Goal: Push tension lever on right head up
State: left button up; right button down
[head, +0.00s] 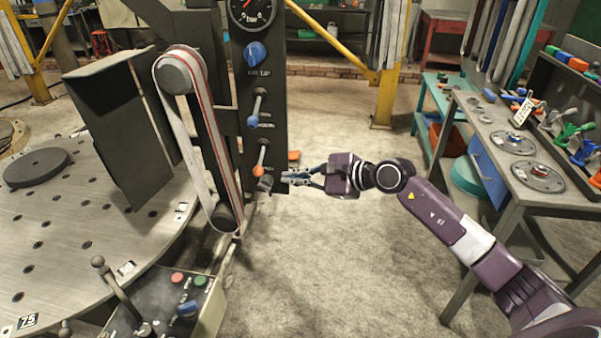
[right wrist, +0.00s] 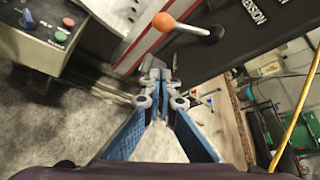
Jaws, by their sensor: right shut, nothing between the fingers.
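The tension lever with an orange knob (head: 258,170) is low on the dark upright panel (head: 265,60), beside the belt. Its knob hangs below the pivot in the head view. The orange knob also shows in the right wrist view (right wrist: 163,22), near the TENSION label (right wrist: 250,10). My right gripper (head: 287,176) is shut and empty, to the right of the knob and slightly lower. In the right wrist view its closed fingertips (right wrist: 158,77) are apart from the knob in the picture; the depth gap is hard to tell. My left gripper is not in view.
A lever with a blue knob (head: 252,121) and a blue dial (head: 256,54) sit higher on the panel. The belt (head: 183,150) runs left of it. A control box (head: 165,300) stands below. A workbench (head: 500,190) is at right. The floor between is clear.

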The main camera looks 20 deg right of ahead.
aim_at(261, 160)
jog(key=x, duration=0.2)
jog(key=p+x, duration=0.1)
jog(key=x, duration=0.2)
jog(key=shift+w+a+r, duration=0.15)
jog(key=shift+w+a, duration=0.05)
jog(key=shift+a, duration=0.05)
jog(key=s+a+r+p, duration=0.1)
jog(key=s+r+p, duration=0.1)
jog(key=shift+a+r+p, duration=0.35)
jog(key=shift+r, duration=0.05)
jog(key=shift+s+r+m+g, duration=0.15)
jog(key=shift+r+m+g, duration=0.15)
jog(key=shift+r+m, duration=0.1)
notch_tip(261, 160, up, 6)
jog(key=m+g+y, duration=0.3)
jog(key=m+g, duration=0.2)
jog(key=m, duration=0.1)
jog(key=shift+s+a, duration=0.35)
jog(key=shift+r+y, duration=0.25)
jog(key=shift+y, duration=0.05)
